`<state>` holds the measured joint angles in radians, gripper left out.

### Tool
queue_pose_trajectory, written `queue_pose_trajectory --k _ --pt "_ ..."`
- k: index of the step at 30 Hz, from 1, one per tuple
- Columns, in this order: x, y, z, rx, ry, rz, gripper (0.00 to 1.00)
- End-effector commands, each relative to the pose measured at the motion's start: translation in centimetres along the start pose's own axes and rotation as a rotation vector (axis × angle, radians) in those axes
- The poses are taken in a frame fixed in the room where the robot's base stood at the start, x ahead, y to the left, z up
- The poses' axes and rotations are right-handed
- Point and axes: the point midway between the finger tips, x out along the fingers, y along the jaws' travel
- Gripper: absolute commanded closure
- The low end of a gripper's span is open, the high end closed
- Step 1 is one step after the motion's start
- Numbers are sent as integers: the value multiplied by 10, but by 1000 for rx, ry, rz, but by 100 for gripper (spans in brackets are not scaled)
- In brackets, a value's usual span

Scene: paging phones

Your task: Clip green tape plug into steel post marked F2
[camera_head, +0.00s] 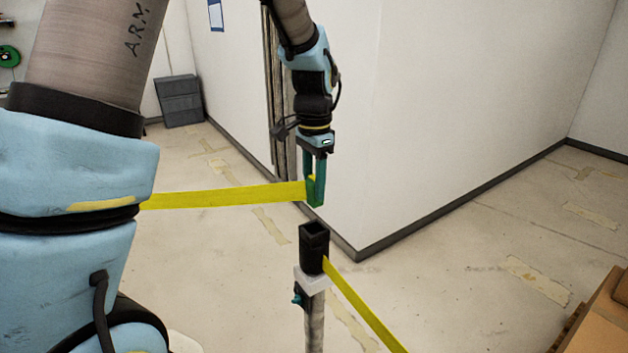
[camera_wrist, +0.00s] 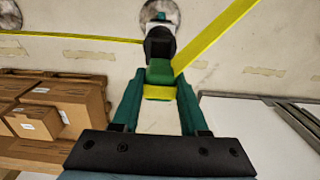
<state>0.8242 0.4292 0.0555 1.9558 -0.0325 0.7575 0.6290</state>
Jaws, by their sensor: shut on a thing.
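The green plug (camera_head: 316,193) is held between the fingers of my gripper (camera_head: 314,178), with yellow tape stretching from it to the left in the head view. The steel post (camera_head: 314,325) stands upright below, with a black open-topped socket (camera_head: 314,250) as its head. The plug hangs above the socket, with a visible gap between them. In the wrist view the green plug (camera_wrist: 160,72) is between the teal fingertips, and the black socket (camera_wrist: 160,45) appears just beyond it. I cannot read an F2 mark on the post.
Another yellow tape (camera_head: 365,308) runs from the post's head to the lower right. A white wall corner (camera_head: 362,200) stands behind the post. Cardboard boxes (camera_head: 608,320) are at the lower right, and a grey cabinet (camera_head: 180,101) is at the back left. Open floor lies around the post.

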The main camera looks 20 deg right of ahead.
Motion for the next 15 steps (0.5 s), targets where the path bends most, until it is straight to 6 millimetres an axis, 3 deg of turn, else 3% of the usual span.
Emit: queue_pose_trajectory --k 3,15 --pt "15 0 0 0 0 0 100" --pt "36 0 1 0 -1 1 100"
